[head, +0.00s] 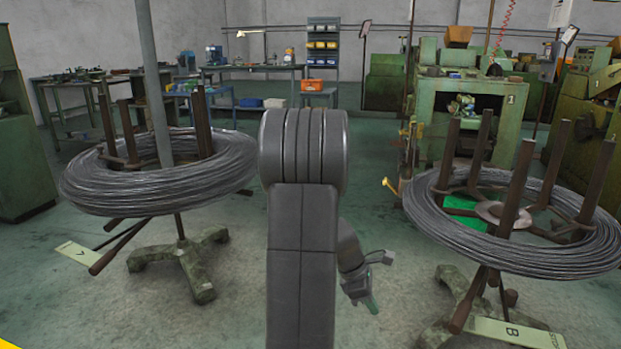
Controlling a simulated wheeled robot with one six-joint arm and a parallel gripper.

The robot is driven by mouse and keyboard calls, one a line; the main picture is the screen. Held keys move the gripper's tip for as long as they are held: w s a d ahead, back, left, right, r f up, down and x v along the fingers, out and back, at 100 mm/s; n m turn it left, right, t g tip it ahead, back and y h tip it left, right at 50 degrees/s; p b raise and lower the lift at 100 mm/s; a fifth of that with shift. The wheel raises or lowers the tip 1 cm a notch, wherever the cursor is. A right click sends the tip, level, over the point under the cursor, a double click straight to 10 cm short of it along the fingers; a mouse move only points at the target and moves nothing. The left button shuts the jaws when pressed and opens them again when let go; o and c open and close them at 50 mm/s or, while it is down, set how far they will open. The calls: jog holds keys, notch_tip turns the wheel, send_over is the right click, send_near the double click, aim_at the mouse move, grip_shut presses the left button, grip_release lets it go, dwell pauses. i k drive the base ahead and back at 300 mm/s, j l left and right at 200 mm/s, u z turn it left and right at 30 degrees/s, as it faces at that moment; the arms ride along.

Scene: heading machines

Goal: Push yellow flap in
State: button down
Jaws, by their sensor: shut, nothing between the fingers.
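A small yellow piece (390,186) sticks out at the left side of the right wire coil, low in front of the green machine marked 1. It may be the yellow flap, but it is too small to tell. My gripper (373,305) hangs in the lower middle, to the right of my upright arm link, pointing down. It is shut and empty. It is apart from the yellow piece, which shows higher in the picture and farther off.
A wire coil on a stand (150,200) is at left, another (440,225) at right. The green machine (465,110) stands behind the right coil. Benches (265,68) line the back wall. Open floor (225,275) lies between the stands.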

aim_at(386, 181)
jog(key=i+l, duration=0.2)
jog(key=i, duration=0.8)
jog(key=i+l+z, duration=0.1)
jog(key=i+l, duration=0.15)
jog(key=i, duration=0.75)
jog(key=i+l+z, duration=0.1)
jog(key=i, duration=0.9)
